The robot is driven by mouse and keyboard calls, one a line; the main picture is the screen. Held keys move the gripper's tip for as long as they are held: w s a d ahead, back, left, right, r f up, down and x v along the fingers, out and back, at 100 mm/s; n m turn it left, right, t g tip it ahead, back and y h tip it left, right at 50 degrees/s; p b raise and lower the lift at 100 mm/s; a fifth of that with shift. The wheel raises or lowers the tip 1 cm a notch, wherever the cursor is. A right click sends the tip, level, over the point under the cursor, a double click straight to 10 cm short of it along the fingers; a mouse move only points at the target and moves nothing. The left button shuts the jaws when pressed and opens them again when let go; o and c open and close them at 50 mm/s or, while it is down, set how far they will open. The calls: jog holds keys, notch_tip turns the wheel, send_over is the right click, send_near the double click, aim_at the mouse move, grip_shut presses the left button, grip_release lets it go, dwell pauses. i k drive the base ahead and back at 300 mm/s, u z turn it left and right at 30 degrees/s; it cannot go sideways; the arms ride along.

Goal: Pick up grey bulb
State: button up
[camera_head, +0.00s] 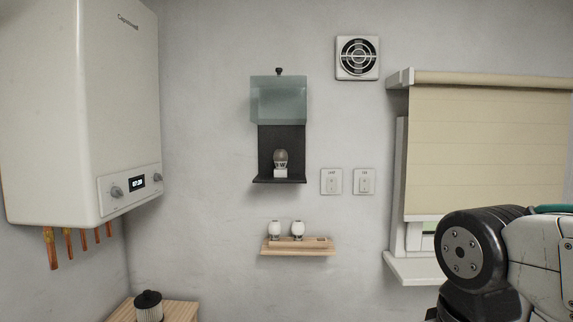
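A grey bulb (281,157) stands upright in a white socket (281,172) on a dark wall-mounted holder (281,135). A translucent greenish cover (278,103) sits above it at the top of the holder and leaves the bulb uncovered. Two white bulbs, one on the left (274,227) and one on the right (298,228), stand on a small wooden shelf (300,252) below. My arm shows at the lower right, well apart from the bulb. My gripper is out of view.
A white boiler (85,110) with copper pipes hangs at the left. Two switches (331,181) (364,181) are right of the holder. A window with a beige blind (490,150) is at the right. A black-topped canister (148,305) stands on a wooden surface (181,311) at lower left.

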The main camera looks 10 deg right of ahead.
aim_at(281, 158)
jog(key=z, duration=0.7)
jog(key=i, duration=0.75)
jog(key=u, duration=1.35)
